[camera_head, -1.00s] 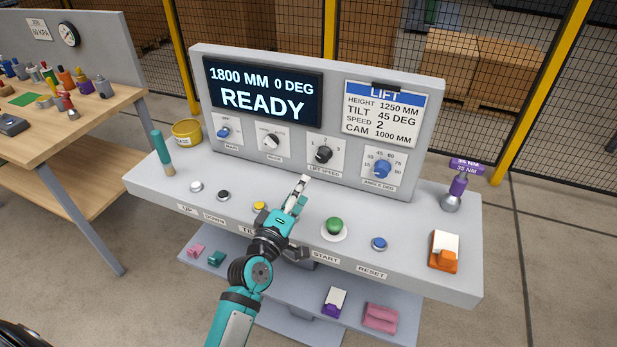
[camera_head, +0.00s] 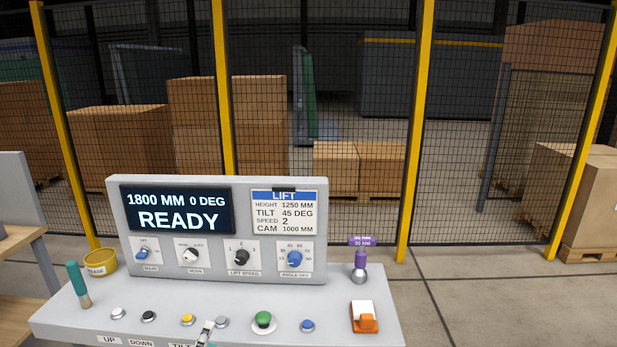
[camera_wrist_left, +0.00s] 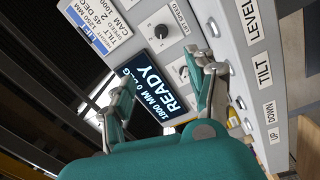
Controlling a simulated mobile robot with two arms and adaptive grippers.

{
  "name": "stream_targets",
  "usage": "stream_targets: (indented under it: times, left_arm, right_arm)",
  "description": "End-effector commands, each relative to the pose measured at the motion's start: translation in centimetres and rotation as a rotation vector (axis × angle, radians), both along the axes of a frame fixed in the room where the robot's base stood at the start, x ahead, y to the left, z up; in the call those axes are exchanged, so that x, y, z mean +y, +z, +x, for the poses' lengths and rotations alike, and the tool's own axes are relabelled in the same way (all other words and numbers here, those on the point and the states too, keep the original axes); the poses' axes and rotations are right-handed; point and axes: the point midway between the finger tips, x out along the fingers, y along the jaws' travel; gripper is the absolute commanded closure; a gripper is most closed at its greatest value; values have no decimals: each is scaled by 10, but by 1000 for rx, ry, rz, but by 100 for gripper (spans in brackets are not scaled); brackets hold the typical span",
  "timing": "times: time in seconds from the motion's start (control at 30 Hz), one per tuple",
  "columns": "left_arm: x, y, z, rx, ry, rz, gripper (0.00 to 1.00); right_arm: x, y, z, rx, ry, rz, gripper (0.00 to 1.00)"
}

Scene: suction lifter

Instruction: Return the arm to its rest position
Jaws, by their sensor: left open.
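My left gripper (camera_head: 206,331) shows only as a fingertip at the bottom edge of the head view, by the front row of buttons on the grey control console (camera_head: 60,318). The rest of that arm is out of the head view. In the left wrist view the gripper (camera_wrist_left: 160,70) has its two fingers spread apart with nothing between them. Beyond them are the display (camera_wrist_left: 155,88) reading READY and a black knob (camera_wrist_left: 184,72). I cannot tell whether the gripper touches the console. My right gripper is not in view.
The console carries a yellow button (camera_head: 187,319), a green button (camera_head: 263,320), a blue button (camera_head: 307,325), a teal-handled tool (camera_head: 76,283), a yellow cup (camera_head: 101,262) and an orange-and-white item (camera_head: 364,317). A mesh fence (camera_head: 330,110) stands behind, with boxes (camera_head: 228,125) beyond.

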Motion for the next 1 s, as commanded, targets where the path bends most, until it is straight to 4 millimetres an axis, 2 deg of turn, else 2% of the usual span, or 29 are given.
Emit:
stream_targets:
  times: [0.03,0.13,0.4,0.57,0.77,0.87,0.97,1.0]
  left_arm:
    - [0,0,0,0,0,0,43]
    - [-2,-12,0,22,-4,18,43]
    - [-8,-52,-1,98,-18,84,43]
    - [-14,-93,-6,173,-35,149,43]
    - [-23,-165,-22,305,-79,271,43]
    - [-28,-214,-40,394,-118,357,43]
    - [-33,-277,-71,510,-180,472,43]
    - [-34,-303,-87,560,-211,524,43]
  right_arm:
    - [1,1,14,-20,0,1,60]
    - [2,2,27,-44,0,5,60]
    - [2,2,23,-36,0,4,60]
    - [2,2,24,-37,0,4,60]
    - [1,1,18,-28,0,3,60]
    - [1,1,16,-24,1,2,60]
    - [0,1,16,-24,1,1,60]
    - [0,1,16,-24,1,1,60]
